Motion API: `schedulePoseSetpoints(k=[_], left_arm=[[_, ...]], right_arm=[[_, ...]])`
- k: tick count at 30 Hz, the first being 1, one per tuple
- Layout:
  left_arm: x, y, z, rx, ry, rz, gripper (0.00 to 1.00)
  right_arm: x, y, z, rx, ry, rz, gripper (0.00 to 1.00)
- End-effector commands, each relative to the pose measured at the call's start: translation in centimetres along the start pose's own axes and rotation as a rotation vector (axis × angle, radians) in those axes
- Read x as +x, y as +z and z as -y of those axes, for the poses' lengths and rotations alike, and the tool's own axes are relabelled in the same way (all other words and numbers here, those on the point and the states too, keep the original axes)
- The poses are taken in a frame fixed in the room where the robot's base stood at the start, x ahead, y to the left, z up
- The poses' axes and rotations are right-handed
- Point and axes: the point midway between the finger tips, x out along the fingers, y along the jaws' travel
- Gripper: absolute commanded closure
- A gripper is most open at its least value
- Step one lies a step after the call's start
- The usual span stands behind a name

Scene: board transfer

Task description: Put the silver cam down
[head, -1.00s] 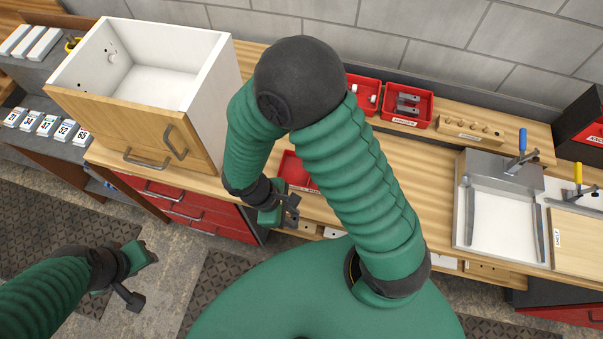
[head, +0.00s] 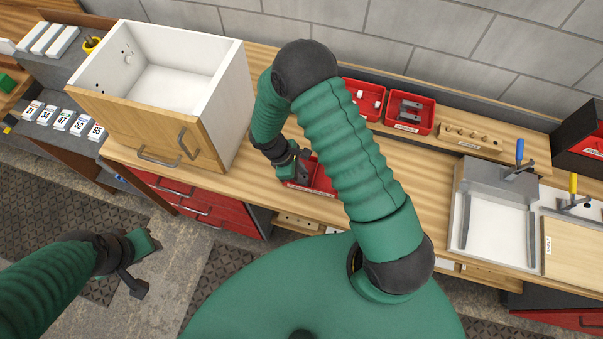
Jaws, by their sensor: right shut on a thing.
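My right gripper (head: 303,165) is at the small red bin (head: 310,191) near the front edge of the workbench, with its fingers over the bin's left part. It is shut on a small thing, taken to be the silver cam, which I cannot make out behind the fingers. My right arm hides part of the bin. My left gripper (head: 143,268) hangs over the floor at the lower left, away from the bench; its jaw opening is unclear.
A white box with a wooden front (head: 150,125) stands left of the bin. Two red bins (head: 408,112) with parts and a wooden peg block (head: 468,138) are at the back. A metal fixture (head: 492,215) is at right. Bare benchtop (head: 240,190) lies left of the bin.

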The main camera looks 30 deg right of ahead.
Motion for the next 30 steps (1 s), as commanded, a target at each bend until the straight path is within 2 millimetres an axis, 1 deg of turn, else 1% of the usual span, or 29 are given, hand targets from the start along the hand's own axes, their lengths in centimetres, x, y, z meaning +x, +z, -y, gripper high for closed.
schedulePoseSetpoints(k=[1, 3, 9, 15, 16, 20, 21, 30], left_arm=[[-0.5, -0.1, 0.0, 0.000, 0.000, 0.000, 0.64], [-0.5, -0.1, 0.0, 0.000, 0.000, 0.000, 0.64], [-0.3, -0.1, 0.0, 0.000, 0.000, 0.000, 0.64], [0.2, 0.1, 0.0, 0.000, 0.000, 0.000, 0.64], [0.1, 0.0, 0.0, 0.000, 0.000, 0.000, 0.64], [0.1, 0.0, 0.0, 0.000, 0.000, 0.000, 0.64], [0.1, 0.0, 0.0, 0.000, 0.000, 0.000, 0.64], [0.1, 0.0, 0.0, 0.000, 0.000, 0.000, 0.64]], right_arm=[[0.4, -0.2, 0.0, -0.001, -0.001, 0.001, 1.00], [0.9, -0.4, 0.0, 0.000, 0.001, 0.000, 1.00], [1.0, -0.5, 0.0, 0.001, 0.002, -0.002, 1.00], [1.7, -0.8, 0.1, 0.000, 0.000, -0.001, 1.00], [1.7, -0.8, 0.1, 0.000, 0.000, -0.001, 0.74], [1.7, -0.8, 0.1, -0.001, -0.003, -0.001, 0.57], [1.8, -0.8, 0.2, -0.001, -0.004, 0.000, 0.55], [1.8, -0.8, 0.4, -0.002, -0.007, -0.001, 0.55]])
